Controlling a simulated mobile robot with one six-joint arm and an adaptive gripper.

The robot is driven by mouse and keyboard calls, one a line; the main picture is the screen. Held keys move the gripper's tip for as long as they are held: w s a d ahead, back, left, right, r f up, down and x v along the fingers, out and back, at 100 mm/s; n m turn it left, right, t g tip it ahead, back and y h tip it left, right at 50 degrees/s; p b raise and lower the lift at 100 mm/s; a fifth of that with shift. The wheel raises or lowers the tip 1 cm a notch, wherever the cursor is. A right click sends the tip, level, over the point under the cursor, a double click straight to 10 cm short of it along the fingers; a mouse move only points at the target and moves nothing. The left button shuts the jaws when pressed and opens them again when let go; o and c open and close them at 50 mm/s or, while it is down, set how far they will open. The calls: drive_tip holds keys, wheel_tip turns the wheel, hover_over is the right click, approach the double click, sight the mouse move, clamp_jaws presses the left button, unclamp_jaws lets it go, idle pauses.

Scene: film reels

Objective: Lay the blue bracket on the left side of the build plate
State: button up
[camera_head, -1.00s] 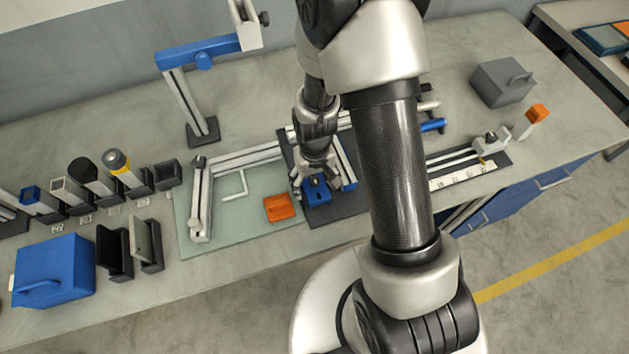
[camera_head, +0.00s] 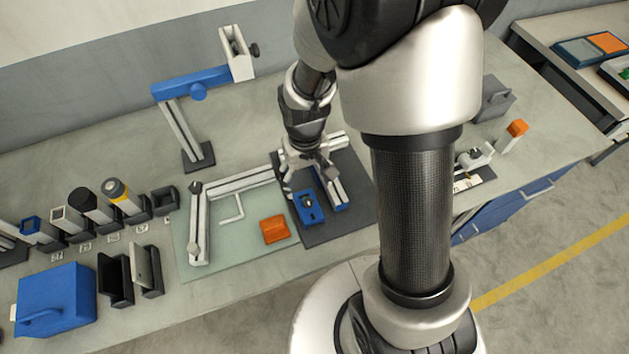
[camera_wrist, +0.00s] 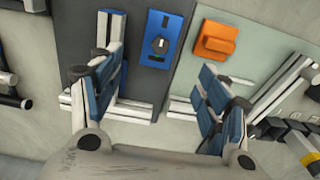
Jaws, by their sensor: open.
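The blue bracket (camera_head: 308,207) lies flat on the left side of the dark grey build plate (camera_head: 322,236), close to the plate's left edge. It has a dark round knob on top. In the wrist view the bracket (camera_wrist: 158,28) lies beyond my fingertips, with bare dark plate (camera_wrist: 140,80) around it. My gripper (camera_head: 312,168) is open and empty, behind the bracket and apart from it. In the wrist view its two blue-padded fingers (camera_wrist: 163,88) are spread wide.
A pale glass plate (camera_head: 232,248) with an orange block (camera_head: 274,229) and light rails adjoins on the left. A blue-armed stand (camera_head: 190,125) rises behind. Holders with upright tubes (camera_head: 92,207) and a blue case (camera_head: 56,285) stand further left. A grey block (camera_head: 492,100) is at right.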

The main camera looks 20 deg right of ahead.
drive_tip(key=s+r+t, duration=0.2)
drive_tip(key=s+r, duration=0.5)
drive_tip(key=r, duration=0.4)
drive_tip(key=s+r+t, duration=0.2)
drive_tip(key=s+r, duration=0.6)
drive_tip(key=r, duration=0.4)
drive_tip(key=shift+t, duration=0.3)
